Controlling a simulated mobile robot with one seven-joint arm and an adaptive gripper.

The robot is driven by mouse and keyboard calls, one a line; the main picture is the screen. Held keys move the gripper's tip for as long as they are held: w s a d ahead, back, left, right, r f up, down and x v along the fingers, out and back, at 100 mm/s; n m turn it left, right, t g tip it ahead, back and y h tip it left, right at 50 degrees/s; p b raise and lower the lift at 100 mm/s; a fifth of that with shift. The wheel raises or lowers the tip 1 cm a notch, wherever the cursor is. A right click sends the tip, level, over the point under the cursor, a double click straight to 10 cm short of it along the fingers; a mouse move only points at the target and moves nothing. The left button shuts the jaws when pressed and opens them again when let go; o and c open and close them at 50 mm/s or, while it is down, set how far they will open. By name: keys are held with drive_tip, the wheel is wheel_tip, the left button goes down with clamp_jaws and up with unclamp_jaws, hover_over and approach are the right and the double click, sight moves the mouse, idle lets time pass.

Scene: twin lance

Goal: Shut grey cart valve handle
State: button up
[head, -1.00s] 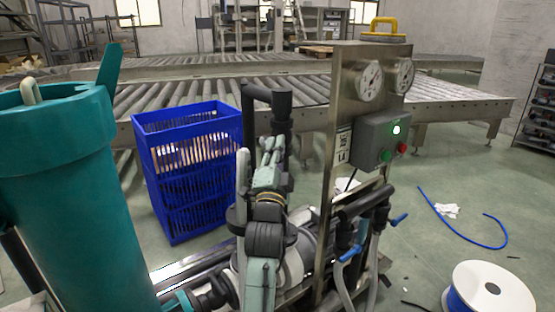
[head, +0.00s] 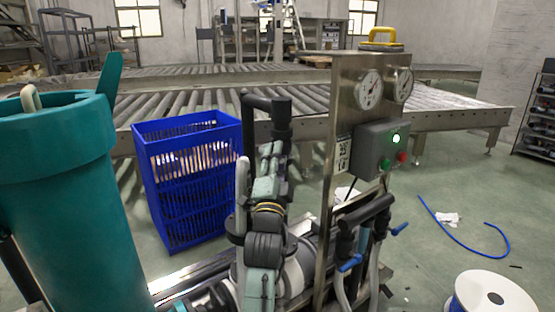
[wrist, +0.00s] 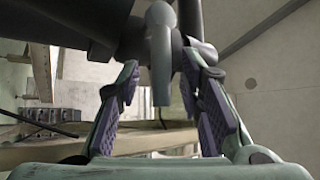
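A grey lever-like handle (wrist: 161,58) hangs down in the wrist view from a dark pipe fitting (wrist: 110,28). My gripper (wrist: 160,72) is open, with one purple-padded finger on each side of this handle. Gaps show between the pads and the handle, so it is not gripped. In the head view my pale green arm rises at the cart, up to the black pipe elbow (head: 282,108); the fingertips and the grey handle cannot be made out clearly there. The cart's metal panel (head: 345,105) carries two gauges and a grey control box (head: 378,146).
Blue-handled valves (head: 350,263) and black pipes are right of my arm. A large teal vessel (head: 60,190) stands at left. A blue crate (head: 188,180) stands behind. A white spool (head: 490,292) and a blue hose (head: 463,245) lie on the floor at right.

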wheel_tip(320, 180, up, 10)
drive_tip(key=shift+r, duration=0.1)
idle(0.4)
drive_tip(key=shift+c, duration=0.5)
